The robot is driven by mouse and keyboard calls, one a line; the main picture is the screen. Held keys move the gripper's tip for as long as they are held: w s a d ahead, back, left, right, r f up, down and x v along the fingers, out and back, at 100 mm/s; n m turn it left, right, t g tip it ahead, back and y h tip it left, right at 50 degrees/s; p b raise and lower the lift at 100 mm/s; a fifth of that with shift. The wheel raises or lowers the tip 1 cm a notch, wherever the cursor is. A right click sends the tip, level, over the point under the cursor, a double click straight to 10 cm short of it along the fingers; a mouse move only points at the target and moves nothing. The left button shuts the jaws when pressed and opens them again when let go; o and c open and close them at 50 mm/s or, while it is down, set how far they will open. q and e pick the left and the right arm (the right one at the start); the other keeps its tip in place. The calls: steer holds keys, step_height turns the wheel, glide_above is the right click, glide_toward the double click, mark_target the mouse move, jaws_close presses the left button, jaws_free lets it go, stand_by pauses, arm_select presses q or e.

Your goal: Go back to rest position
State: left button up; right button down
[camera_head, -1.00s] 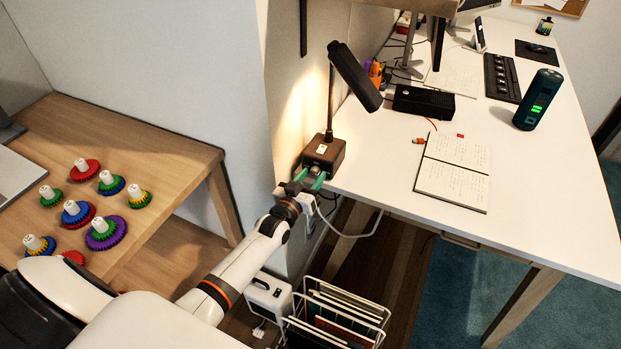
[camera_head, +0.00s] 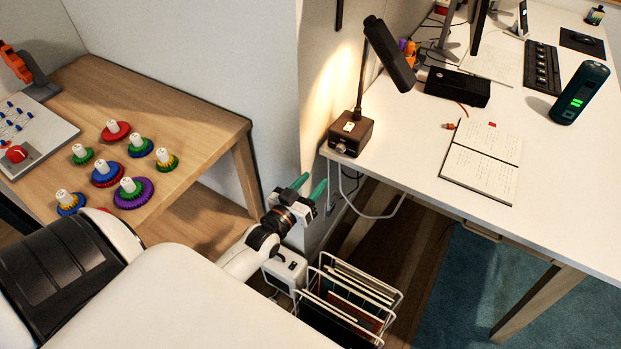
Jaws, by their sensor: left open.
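My left gripper (camera_head: 309,188) shows in the head view with its two green fingers spread and nothing between them. It is near the wall corner, below and left of the lamp base, apart from the lamp and the white desk. My left arm (camera_head: 250,252) reaches up to it from the bottom left. My right gripper is not in view.
A desk lamp (camera_head: 352,132) stands at the near left corner of the white desk (camera_head: 420,150). A wire rack (camera_head: 350,290) and a white box (camera_head: 284,268) are on the floor below. A wooden table (camera_head: 190,120) with colored gears is at left.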

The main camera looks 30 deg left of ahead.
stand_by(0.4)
arm_select(q)
steer(key=s+d+f+m+g, duration=0.15)
steer(key=s+f+g, duration=0.4)
steer(key=f, duration=0.85)
steer(key=s+d+f+m+g, duration=0.1)
steer(key=s+d+f+g, duration=0.15)
steer(key=s+f, duration=0.85)
steer(key=s+d+f+m+g, duration=0.1)
steer(key=s+f+g, duration=0.3)
steer(key=s+f, duration=0.4)
steer(key=s+d+f+m+g+p, duration=0.1)
steer(key=s+f+g, duration=0.4)
steer(key=s, duration=1.1)
step_height(320, 180, down, 3)
steer(key=shift+s+d+r, duration=0.1)
steer(key=shift+s+d, duration=0.2)
steer(key=shift+d, duration=0.25)
